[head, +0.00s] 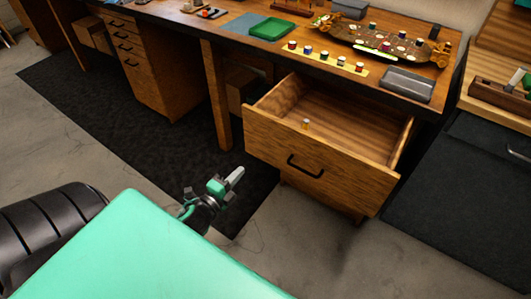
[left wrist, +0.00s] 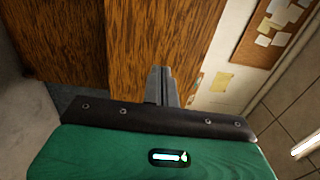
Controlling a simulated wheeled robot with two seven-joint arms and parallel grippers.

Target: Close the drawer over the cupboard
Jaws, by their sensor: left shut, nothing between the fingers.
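The wooden drawer (head: 300,160) under the workbench is pulled far open, with a black handle (head: 305,166) on its front. A small pale object (head: 305,124) shows at the drawer's front panel. My left gripper (head: 235,176) is in front and to the left of the drawer front, apart from it, with its fingers shut and empty. In the left wrist view the shut fingers (left wrist: 161,85) point towards brown wood panels (left wrist: 120,45); I cannot tell which part of the furniture these are. My right gripper is not in view.
A table leg (head: 216,95) stands left of the drawer. A dark mat (head: 130,125) and bare floor lie in front.

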